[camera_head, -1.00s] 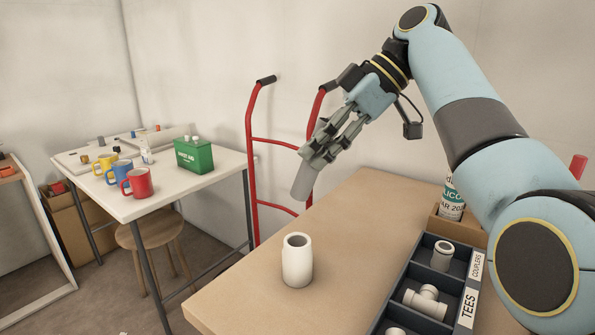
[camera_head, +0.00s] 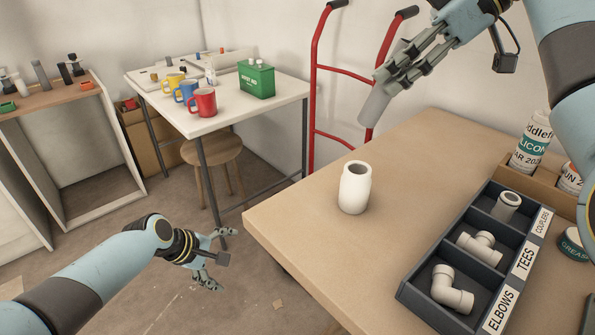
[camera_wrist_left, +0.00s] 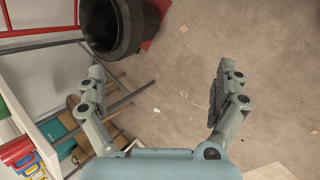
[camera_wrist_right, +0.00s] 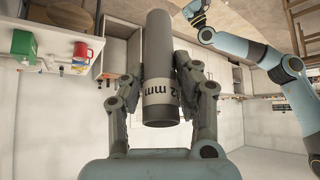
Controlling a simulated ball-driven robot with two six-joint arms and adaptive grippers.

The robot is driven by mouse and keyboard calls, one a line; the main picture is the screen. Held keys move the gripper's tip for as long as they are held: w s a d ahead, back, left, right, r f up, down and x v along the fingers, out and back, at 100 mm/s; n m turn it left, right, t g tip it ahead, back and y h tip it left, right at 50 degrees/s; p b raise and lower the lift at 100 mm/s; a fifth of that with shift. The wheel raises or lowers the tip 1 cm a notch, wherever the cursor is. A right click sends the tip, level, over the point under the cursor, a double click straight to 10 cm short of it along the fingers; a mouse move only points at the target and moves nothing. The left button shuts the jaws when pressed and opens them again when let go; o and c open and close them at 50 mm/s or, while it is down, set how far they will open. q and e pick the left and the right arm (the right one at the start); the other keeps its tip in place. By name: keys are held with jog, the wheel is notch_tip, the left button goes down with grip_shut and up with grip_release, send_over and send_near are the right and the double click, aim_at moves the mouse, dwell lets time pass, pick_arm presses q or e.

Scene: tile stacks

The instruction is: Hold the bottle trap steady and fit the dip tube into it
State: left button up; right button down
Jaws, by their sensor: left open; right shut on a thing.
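The bottle trap (camera_head: 355,190) is a white, open-topped, rounded cylinder standing upright on the brown workbench. The dip tube (camera_head: 375,106) is a grey pipe. My right gripper (camera_head: 393,75) is shut on the tube and holds it tilted in the air, above and beyond the trap. The right wrist view shows the tube (camera_wrist_right: 157,60) between the fingers, with dark print partly reading "mm". My left gripper (camera_head: 214,262) is open and empty, left of the workbench and off its edge. The left wrist view shows its fingers (camera_wrist_left: 160,100) spread over the floor.
A dark tray (camera_head: 410,290) of white fittings, labelled elbows, tees and couplers, lies right of the trap. A sealant tube (camera_head: 531,145) stands behind it. A red hand truck (camera_head: 314,90) stands behind the workbench. The bench around the trap is clear.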

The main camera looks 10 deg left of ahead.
pick_arm(q)
jog(key=w+d+r+n+t+h, duration=0.1)
jog(key=w+d+r+n+h, duration=0.1)
jog(key=w+r, duration=0.6)
jog(key=w+d+r+n+t+h, duration=0.15)
jog(key=w+r, duration=0.35)
jog(key=r, duration=0.6)
jog(key=n+g+h, duration=0.3)
jog(key=h, duration=0.3)
send_near(354, 186)
jog(key=shift+m+y, duration=0.25)
jog(key=w+f, duration=0.1)
jog(key=w+a, duration=0.1)
jog(key=w, duration=0.1)
jog(key=w+a+f, duration=0.1)
jog(key=shift+w+f, duration=0.3)
jog(key=shift+f, duration=0.1)
jog(key=shift+s+d+g, duration=0.15)
jog(key=shift+d+g, duration=0.1)
jog(key=shift+d, duration=0.45)
jog(key=x, duration=1.1)
jog(key=c, duration=1.8)
